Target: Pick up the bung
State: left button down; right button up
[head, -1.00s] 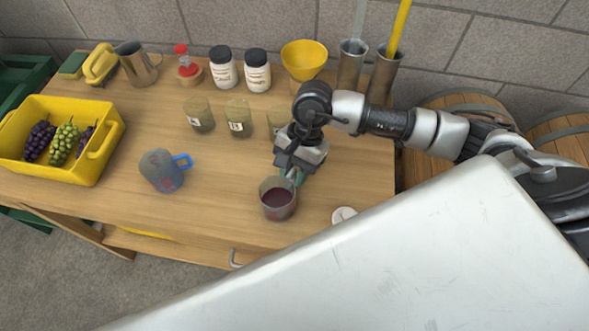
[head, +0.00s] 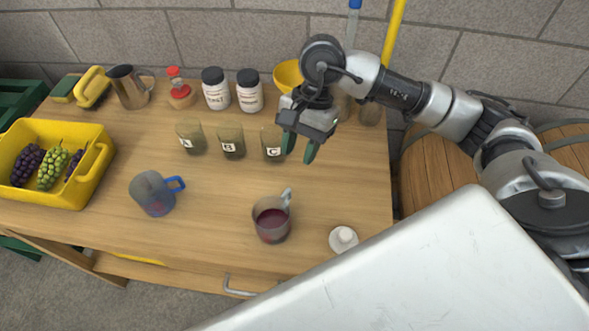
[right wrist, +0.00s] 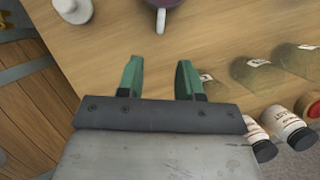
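A small white round piece with a raised knob, which looks like the bung (head: 343,239), stands on the wooden bench (head: 215,255) near its front right. It also shows at the top left corner of the right wrist view (right wrist: 73,9), partly cut off. My right gripper (head: 298,150) has green fingers, spread apart with nothing between them. It hangs above the bench, behind and left of the bung and beside jar C (head: 272,145). In the right wrist view the gripper (right wrist: 159,62) also shows an empty gap. My left gripper is not in view.
A clear jug of dark red liquid (head: 271,222) stands left of the bung. A blue-handled jug (head: 153,194), a yellow grape crate (head: 88,177) and labelled jars stand further left and back. Barrels (head: 440,172) stand right of the bench. Bare wood surrounds the bung.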

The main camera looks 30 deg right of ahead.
aim_at(341, 238)
jog(key=z, duration=1.3)
